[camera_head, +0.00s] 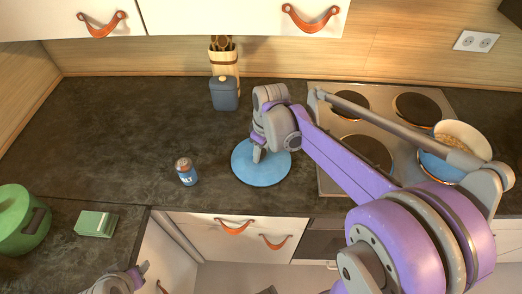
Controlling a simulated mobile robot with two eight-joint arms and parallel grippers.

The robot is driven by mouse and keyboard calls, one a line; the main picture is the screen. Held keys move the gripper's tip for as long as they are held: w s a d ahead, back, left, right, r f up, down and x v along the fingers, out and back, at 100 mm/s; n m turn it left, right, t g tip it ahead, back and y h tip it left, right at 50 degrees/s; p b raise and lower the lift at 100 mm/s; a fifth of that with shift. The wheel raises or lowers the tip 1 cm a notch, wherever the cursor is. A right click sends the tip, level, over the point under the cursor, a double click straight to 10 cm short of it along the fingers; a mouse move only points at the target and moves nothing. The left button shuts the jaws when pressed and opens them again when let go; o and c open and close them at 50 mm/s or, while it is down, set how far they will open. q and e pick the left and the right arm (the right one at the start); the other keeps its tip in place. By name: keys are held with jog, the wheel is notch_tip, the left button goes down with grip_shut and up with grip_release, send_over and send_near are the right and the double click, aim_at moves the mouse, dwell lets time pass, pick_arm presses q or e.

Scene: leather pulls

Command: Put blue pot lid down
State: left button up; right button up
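The round blue pot lid (270,176) is level at the counter's front part, just left of the hob. My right gripper (262,152) points down at its middle and hides the lid's knob. One finger shows clearly, so whether it is shut on the knob cannot be told. I also cannot tell whether the lid touches the counter. A blue pot (438,168) with pale food inside stands on the hob, partly behind my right arm. My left gripper (141,272) is at the lower left edge, only partly in view.
The hob (328,187) lies right of the lid. A blue salt shaker (187,175) stands left of it, and a dark blue canister (224,94) behind. A green pot (20,222) and a green box (96,223) are at the left. The counter's left middle is free.

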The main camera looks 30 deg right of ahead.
jog(key=o, duration=0.5)
jog(key=shift+c, duration=0.2)
jog(key=shift+r, duration=0.15)
notch_tip(320, 180, up, 12)
jog(key=s+p, duration=0.1)
jog(key=s, duration=0.1)
jog(key=s+a+f+m+t, duration=0.1)
jog(key=s+a+f, duration=0.1)
jog(key=s+f, duration=0.2)
jog(key=s+a+f+m+t, duration=0.2)
jog(key=s+f, duration=0.1)
jog(key=s, duration=0.1)
jog(key=s+a+f+m+t, duration=0.1)
jog(key=s+a+f+m, duration=0.1)
jog(key=s+a+f, duration=0.1)
jog(key=shift+s+f+h, duration=0.3)
jog(key=shift+s+f, duration=0.5)
